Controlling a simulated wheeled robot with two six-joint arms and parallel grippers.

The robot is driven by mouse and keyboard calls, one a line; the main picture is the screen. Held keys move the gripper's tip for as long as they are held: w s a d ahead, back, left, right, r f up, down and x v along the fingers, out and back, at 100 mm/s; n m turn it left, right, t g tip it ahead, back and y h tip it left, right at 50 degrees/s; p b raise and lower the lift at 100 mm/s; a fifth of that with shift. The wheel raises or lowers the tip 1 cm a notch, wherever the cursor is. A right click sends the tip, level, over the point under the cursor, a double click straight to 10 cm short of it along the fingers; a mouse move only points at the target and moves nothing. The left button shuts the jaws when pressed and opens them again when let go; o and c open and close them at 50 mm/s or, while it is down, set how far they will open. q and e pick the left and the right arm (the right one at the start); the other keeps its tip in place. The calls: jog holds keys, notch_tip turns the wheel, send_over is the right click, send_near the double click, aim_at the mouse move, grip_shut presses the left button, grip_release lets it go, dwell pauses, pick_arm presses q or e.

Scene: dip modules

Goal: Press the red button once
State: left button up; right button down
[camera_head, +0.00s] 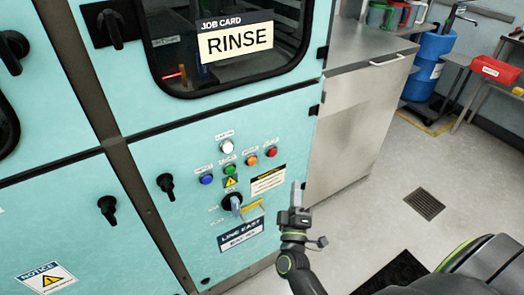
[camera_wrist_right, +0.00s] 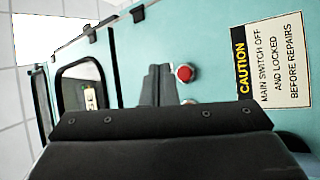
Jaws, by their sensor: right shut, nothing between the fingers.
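The red button (camera_head: 272,152) is the rightmost in a row of coloured buttons on the teal cabinet panel. It also shows in the right wrist view (camera_wrist_right: 185,73), just right of my fingertips. My right gripper (camera_head: 297,192) is in front of the panel, lower and to the right of the red button in the head view. Its fingers (camera_wrist_right: 159,80) are shut with nothing between them. They appear apart from the button, though the exact gap is hard to tell. My left gripper is not in view.
An orange button (camera_head: 250,160), a green button (camera_head: 229,169), a blue button (camera_head: 206,179) and a white button (camera_head: 227,146) are close by. A caution label (camera_head: 267,181) and a rotary switch (camera_head: 233,202) sit below. Open floor (camera_head: 375,190) lies to the right.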

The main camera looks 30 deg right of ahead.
aim_at(272, 152)
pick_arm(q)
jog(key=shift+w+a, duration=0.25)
pick_arm(e)
notch_tip(272, 152, up, 2)
jog(key=shift+d+r+m+h, duration=0.1)
jog(key=shift+m+h, duration=0.2)
jog(key=shift+h, duration=0.4)
jog(key=shift+w, duration=0.1)
